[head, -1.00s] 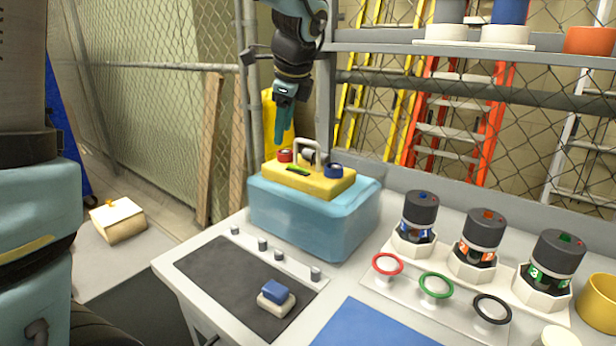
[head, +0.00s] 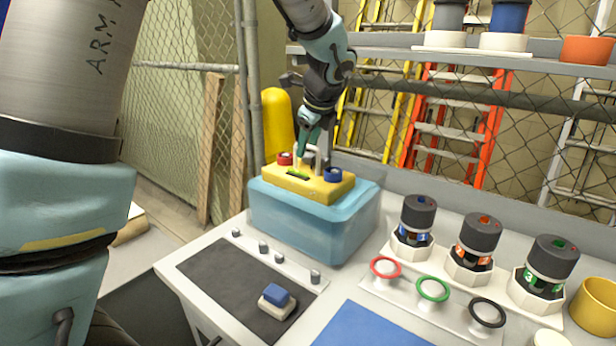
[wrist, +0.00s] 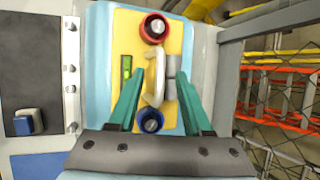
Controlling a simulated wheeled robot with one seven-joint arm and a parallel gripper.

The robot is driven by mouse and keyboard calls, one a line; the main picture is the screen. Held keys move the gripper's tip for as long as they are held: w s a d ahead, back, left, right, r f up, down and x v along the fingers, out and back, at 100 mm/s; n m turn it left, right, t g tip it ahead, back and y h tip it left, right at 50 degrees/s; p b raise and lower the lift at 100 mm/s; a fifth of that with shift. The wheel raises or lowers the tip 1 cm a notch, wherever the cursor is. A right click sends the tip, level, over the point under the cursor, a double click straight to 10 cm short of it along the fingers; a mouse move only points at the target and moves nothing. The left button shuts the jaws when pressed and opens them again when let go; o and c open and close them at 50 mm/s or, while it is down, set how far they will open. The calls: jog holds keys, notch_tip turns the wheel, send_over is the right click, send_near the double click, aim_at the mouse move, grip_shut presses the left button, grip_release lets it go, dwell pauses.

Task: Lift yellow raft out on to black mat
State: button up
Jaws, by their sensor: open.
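The yellow raft (head: 308,185) sits at the top of the light blue tank (head: 308,222). It carries a red thruster (head: 285,158), a blue thruster (head: 333,174), a green strip and a pale upright handle. In the wrist view the raft (wrist: 133,42) lies below my gripper, with the handle (wrist: 155,75) between the fingers. My gripper (wrist: 156,90) is open, its two teal fingers on either side of the handle, with gaps showing. In the head view my gripper (head: 303,150) is low over the raft and partly hides the handle. The black mat (head: 240,285) lies in front of the tank.
A small blue-and-white block (head: 277,299) sits on the mat. Several pegs line a strip (head: 275,260) between mat and tank. Three dark-capped canisters (head: 475,245) and coloured rings stand at right. A mesh fence and rail (head: 460,100) stand behind the tank.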

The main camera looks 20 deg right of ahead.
jog(key=shift+x, duration=0.8)
jog(key=shift+c, duration=0.2)
grip_shut()
jog(key=shift+r, duration=0.1)
dwell(0.5)
